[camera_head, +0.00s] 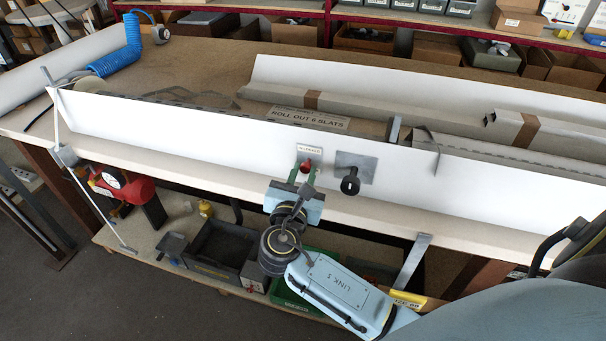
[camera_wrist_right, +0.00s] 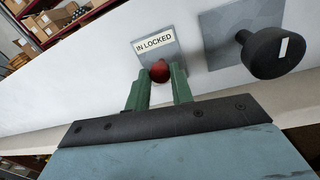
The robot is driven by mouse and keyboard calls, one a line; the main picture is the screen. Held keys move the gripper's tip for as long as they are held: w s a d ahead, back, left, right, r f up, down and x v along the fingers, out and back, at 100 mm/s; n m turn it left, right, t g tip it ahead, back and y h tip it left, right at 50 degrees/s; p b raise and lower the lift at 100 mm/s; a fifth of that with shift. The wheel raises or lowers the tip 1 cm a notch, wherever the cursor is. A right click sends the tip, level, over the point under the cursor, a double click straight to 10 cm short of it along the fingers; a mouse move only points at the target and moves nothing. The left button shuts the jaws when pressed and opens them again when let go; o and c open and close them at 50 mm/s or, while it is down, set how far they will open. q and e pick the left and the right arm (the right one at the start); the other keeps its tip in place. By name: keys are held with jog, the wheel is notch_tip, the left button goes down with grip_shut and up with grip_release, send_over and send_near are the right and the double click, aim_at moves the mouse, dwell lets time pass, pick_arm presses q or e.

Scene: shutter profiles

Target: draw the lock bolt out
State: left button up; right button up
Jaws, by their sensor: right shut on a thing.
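The lock bolt has a red knob (camera_head: 308,166) on the white front panel (camera_head: 205,135), below a small label; the label reads "IN LOCKED" (camera_wrist_right: 154,47) in the right wrist view. My right gripper (camera_head: 303,174) is at the panel with its green fingers on either side of the red knob, which also shows between the fingertips in the right wrist view (camera_wrist_right: 160,71). It is shut on the knob. The bolt's shaft is hidden. My left gripper is not in view.
A black knob (camera_head: 350,185) on a grey plate (camera_head: 357,166) sits just right of the red knob. Long slats and a cardboard sign (camera_head: 308,119) lie behind the panel. A shelf below holds a dark crate (camera_head: 221,248) and a red tool (camera_head: 125,186).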

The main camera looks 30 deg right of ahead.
grip_shut()
jog(key=shift+s+a+p, duration=0.35)
jog(key=shift+a+p, duration=0.05)
jog(key=shift+p, duration=0.15)
jog(key=shift+p+v, duration=0.5)
jog(key=shift+v, duration=0.3)
jog(key=shift+w+f, duration=0.1)
jog(key=o, duration=0.9)
grip_release()
jog(key=shift+a, duration=0.1)
jog(key=shift+c, duration=0.2)
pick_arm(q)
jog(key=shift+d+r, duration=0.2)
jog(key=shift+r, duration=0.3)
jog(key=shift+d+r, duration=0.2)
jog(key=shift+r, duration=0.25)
